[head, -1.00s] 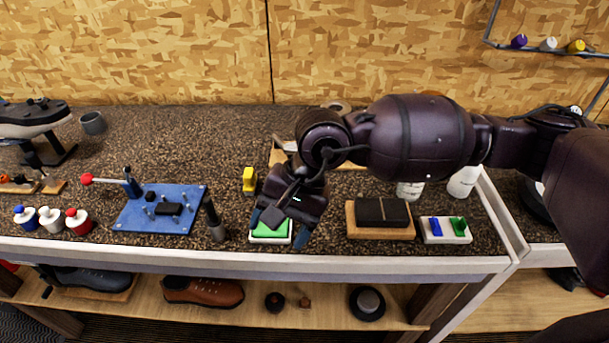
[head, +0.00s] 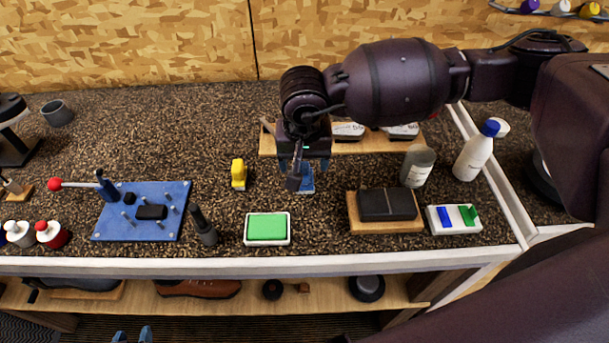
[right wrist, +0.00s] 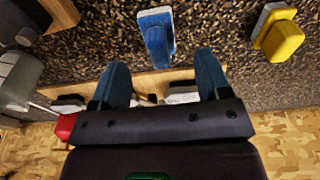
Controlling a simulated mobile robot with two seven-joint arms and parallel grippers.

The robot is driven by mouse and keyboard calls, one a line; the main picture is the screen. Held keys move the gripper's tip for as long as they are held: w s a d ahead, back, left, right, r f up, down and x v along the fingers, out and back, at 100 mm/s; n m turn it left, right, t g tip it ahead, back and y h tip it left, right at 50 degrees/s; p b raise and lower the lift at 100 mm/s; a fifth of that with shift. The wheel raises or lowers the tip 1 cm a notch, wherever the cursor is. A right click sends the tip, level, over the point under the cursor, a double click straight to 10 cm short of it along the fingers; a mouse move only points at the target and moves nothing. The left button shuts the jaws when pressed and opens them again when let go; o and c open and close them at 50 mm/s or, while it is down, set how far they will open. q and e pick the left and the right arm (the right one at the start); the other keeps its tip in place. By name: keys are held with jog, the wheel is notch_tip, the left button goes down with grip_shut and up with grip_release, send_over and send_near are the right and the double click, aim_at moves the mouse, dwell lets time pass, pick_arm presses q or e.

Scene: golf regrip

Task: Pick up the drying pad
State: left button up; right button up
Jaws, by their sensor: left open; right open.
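A small blue-handled pad with a pale base (head: 307,184) lies on the speckled bench; I take it for the drying pad. In the right wrist view, the blue pad (right wrist: 155,28) is ahead of the gap between my fingers. My right gripper (head: 297,176) points down at it in the head view, open and empty, partly covering it. Its two blue fingers also show in the right wrist view (right wrist: 162,66).
A green pad in a white tray (head: 248,241) lies in front. A yellow-handled block (head: 239,174) stands left of the blue pad, and a wooden board (head: 268,146) lies behind. A dark block on wood (head: 354,223) and a grey bottle (head: 418,166) are to the right.

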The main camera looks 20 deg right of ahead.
aim_at(305, 167)
jog(key=shift+w+d+f, duration=0.1)
jog(key=shift+f, duration=0.25)
jog(key=f, duration=0.3)
jog(key=shift+w+d+f+p, duration=0.15)
jog(key=shift+w+d+p, duration=0.05)
jog(key=shift+w+p, duration=0.15)
jog(key=shift+f, duration=0.5)
jog(key=c, duration=1)
pick_arm(q)
jog(key=shift+r, duration=0.5)
pick_arm(e)
jog(key=shift+r, duration=0.15)
jog(key=shift+w+r, duration=0.1)
jog(key=shift+r, duration=0.15)
pick_arm(q)
jog(key=shift+f+b, duration=0.55)
jog(key=shift+f, duration=0.05)
pick_arm(e)
notch_tip(305, 167, up, 19)
jog(key=shift+r, duration=0.2)
